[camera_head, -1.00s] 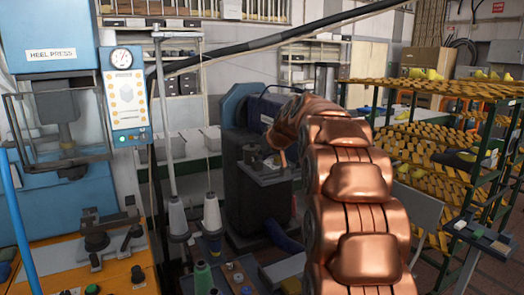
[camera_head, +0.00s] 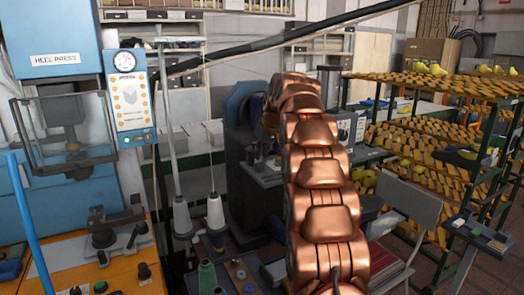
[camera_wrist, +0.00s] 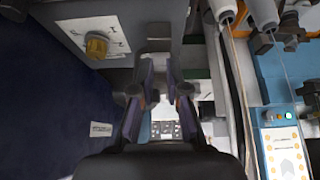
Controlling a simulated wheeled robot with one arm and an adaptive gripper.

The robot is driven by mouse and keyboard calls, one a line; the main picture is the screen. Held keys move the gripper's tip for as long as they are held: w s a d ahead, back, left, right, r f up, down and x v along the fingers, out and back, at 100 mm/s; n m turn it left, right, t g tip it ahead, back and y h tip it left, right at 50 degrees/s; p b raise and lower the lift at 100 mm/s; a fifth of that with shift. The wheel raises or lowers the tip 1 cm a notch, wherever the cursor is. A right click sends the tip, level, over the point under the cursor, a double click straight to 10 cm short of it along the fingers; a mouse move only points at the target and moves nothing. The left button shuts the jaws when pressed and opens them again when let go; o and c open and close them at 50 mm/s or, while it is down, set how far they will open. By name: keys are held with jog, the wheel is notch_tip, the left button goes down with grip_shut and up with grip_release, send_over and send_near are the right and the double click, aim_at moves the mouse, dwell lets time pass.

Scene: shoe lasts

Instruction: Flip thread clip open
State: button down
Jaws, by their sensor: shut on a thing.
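My gripper (camera_wrist: 158,92) shows in the wrist view with its two dark fingers close together around a small grey part (camera_wrist: 159,58), which appears to be the thread clip. Its exact shape and how far it is turned are hard to tell. Beside it is a pale panel with a brass knob (camera_wrist: 97,45) on a dark machine body (camera_wrist: 45,110). In the head view my copper arm reaches toward the dark machine (camera_head: 250,190), and it hides my gripper and the clip.
Thread cones (camera_head: 182,216) stand left of the machine. The heel press (camera_head: 60,95) and its gauge panel (camera_head: 127,100) are farther left. A folding chair (camera_head: 410,205) and racks of shoe lasts (camera_head: 430,130) stand to the right.

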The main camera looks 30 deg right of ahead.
jog(key=shift+w+r, duration=0.1)
dwell(0.4)
jog(key=c, duration=1.2)
grip_release()
jog(key=shift+o, duration=0.2)
jog(key=v, duration=0.7)
jog(key=shift+r, duration=0.25)
